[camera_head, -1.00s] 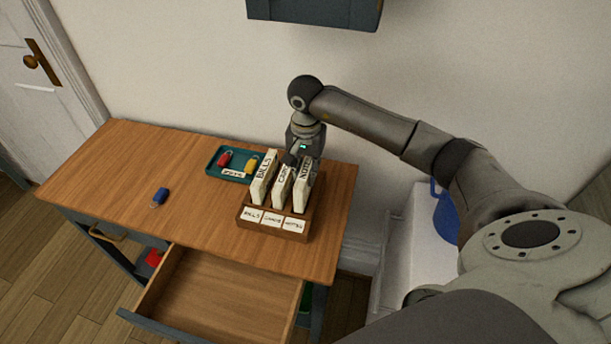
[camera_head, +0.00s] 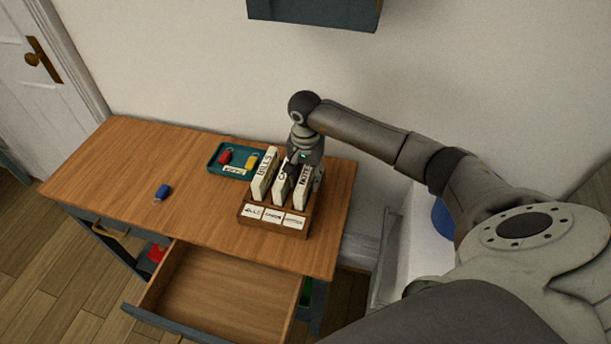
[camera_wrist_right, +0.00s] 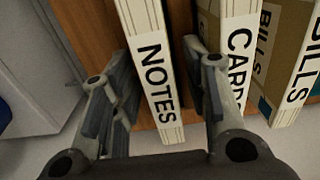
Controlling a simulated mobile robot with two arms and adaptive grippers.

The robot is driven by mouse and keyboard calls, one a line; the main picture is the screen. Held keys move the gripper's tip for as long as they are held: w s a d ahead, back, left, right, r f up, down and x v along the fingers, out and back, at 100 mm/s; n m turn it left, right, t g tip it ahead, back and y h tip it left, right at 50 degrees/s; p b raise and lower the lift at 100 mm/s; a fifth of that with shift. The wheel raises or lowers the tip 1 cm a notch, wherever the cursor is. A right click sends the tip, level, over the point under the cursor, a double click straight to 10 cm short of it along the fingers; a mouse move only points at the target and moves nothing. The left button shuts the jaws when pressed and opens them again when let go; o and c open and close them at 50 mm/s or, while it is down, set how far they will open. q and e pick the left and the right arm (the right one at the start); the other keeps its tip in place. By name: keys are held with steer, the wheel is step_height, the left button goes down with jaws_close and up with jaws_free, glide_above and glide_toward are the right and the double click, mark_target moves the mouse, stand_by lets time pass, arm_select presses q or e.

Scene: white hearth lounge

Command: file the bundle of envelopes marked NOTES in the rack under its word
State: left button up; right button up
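The NOTES bundle (camera_head: 303,189) stands upright in the right slot of the wooden rack (camera_head: 246,214), behind the card reading NOTES (camera_head: 294,221). The CARDS bundle (camera_head: 281,186) stands in the middle slot and the BILLS bundle (camera_head: 263,175) in the left slot. My right gripper (camera_head: 304,168) reaches down from above at the NOTES bundle. In the right wrist view, the NOTES bundle (camera_wrist_right: 155,85) lies between the two open fingers of my right gripper (camera_wrist_right: 160,95), with a gap on each side. The CARDS bundle (camera_wrist_right: 237,60) is just beyond the right finger. My left gripper is out of view.
A teal tray (camera_head: 216,169) with a red tag (camera_head: 226,156) and a yellow tag (camera_head: 251,161) sits behind the rack's left. A blue tag (camera_head: 163,192) lies on the desk (camera_head: 120,170). The drawer (camera_head: 220,290) is pulled open and looks empty. A wall cabinet (camera_head: 315,12) hangs above.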

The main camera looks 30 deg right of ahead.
steer(key=shift+r, duration=0.55)
step_height(320, 180, up, 11)
steer(key=b, duration=0.3)
stand_by(0.4)
